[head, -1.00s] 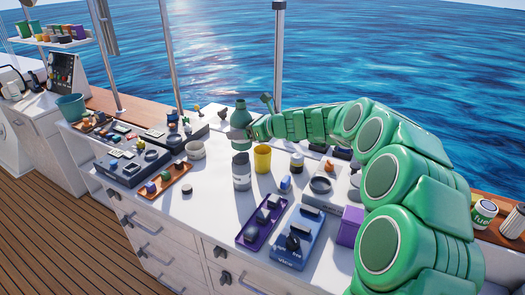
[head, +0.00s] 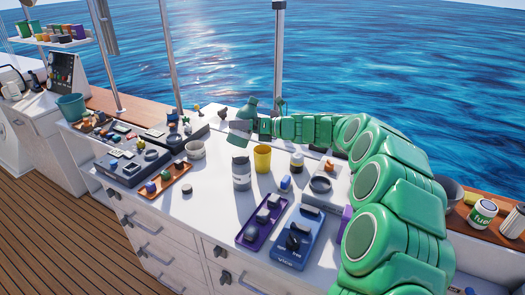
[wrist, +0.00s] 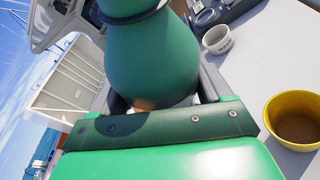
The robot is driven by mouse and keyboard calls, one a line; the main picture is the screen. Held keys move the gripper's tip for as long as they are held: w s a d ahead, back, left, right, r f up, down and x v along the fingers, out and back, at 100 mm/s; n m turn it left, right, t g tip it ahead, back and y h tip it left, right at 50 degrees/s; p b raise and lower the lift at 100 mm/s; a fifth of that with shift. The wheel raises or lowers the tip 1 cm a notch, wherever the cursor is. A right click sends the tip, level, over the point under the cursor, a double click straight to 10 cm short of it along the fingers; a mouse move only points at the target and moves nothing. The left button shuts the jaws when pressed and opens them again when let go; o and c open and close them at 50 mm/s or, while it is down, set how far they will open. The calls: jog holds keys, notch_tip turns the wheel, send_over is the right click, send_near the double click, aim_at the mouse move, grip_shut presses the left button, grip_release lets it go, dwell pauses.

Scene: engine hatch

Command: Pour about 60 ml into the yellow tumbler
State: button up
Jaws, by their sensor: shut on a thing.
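My gripper (head: 246,127) is shut on a green bottle (head: 249,113) above the counter. The bottle leans, its neck tipped a little to the right in the head view. In the wrist view its green body (wrist: 155,60) fills the middle and its mouth is out of frame. The yellow tumbler (head: 262,160) stands upright on the counter, below and to the right of the bottle, apart from it. In the wrist view the tumbler (wrist: 271,109) shows at the right edge; its inside looks brown, and I cannot tell if that is liquid. No stream shows.
A grey-and-white can (head: 241,174) stands just left of the tumbler. A white mug (head: 195,150), an orange tray (head: 178,185) and a purple tray (head: 249,236) are nearby. Bare counter lies in front of the can.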

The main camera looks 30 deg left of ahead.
aim_at(231, 133)
jog(key=shift+s+a+f+m+g+y, duration=0.15)
jog(key=shift+s+m+g+y, duration=0.2)
jog(key=shift+m, duration=0.65)
jog(key=m, duration=0.1)
jog(key=s+f+m+y, duration=0.1)
jog(key=shift+s+a+m+y, duration=0.1)
jog(key=shift+m+y, duration=0.15)
jog(key=shift+m, duration=0.15)
jog(key=shift+s+m+y, duration=0.1)
jog(key=shift+m+y, duration=0.3)
jog(key=shift+m, duration=0.4)
jog(key=shift+w+m, duration=0.25)
jog(key=shift+m, duration=0.15)
jog(key=shift+w+m+y, duration=0.2)
jog(key=shift+m+y, duration=0.2)
jog(key=shift+m, duration=0.4)
jog(key=shift+s+a, duration=0.15)
jog(key=shift+s, duration=0.4)
jog(key=shift+s+m, duration=0.6)
jog(key=shift+s, duration=0.15)
dwell(0.4)
